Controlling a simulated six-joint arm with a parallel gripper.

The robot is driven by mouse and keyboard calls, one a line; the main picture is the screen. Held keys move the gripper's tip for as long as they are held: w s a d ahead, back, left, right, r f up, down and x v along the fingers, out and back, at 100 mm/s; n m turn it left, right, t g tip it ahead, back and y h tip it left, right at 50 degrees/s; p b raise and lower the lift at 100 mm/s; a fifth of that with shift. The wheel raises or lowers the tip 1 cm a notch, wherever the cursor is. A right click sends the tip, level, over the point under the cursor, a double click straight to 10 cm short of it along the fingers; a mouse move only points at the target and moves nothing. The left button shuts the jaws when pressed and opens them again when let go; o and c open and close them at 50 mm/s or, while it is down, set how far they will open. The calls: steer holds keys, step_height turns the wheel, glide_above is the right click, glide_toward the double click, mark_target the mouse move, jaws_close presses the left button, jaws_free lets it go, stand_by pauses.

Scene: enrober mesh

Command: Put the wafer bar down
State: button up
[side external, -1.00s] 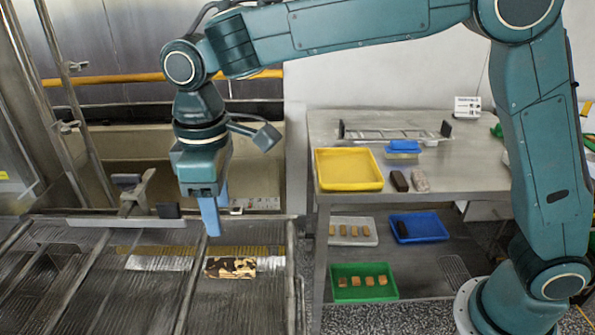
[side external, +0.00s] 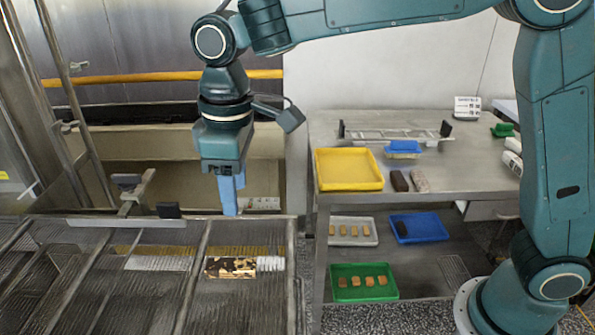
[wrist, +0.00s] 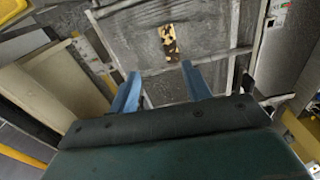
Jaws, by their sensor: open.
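The wafer bar, with a patchy brown and cream surface (side external: 230,267), lies on the dark wire mesh (side external: 140,300), near its right side. It also shows in the wrist view (wrist: 169,43), ahead of my fingertips and apart from them. My gripper (side external: 230,212) points down above the far edge of the mesh, higher than the bar. In the wrist view my two blue fingers (wrist: 160,72) stand wide apart with nothing between them.
Metal rods cross the mesh. A small black-ended bracket (side external: 168,210) stands at its far edge. To the right, a steel table (side external: 450,165) holds a yellow tray (side external: 348,170), a dark bar (side external: 399,181) and a speckled bar (side external: 420,181). A green tray (side external: 345,296) of small pieces sits below.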

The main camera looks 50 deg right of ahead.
steer(key=s+d+r+m+t, duration=0.2)
steer(key=s+d+r+m, duration=0.1)
steer(key=s+d, duration=0.55)
steer(key=s+d+r+m+t, duration=0.25)
steer(key=s+d, duration=0.25)
steer(key=d, duration=0.6)
steer(key=s+d+f+m, duration=0.3)
steer(key=s+d+f, duration=0.1)
steer(key=s, duration=0.4)
steer(key=shift+d+t, duration=0.35)
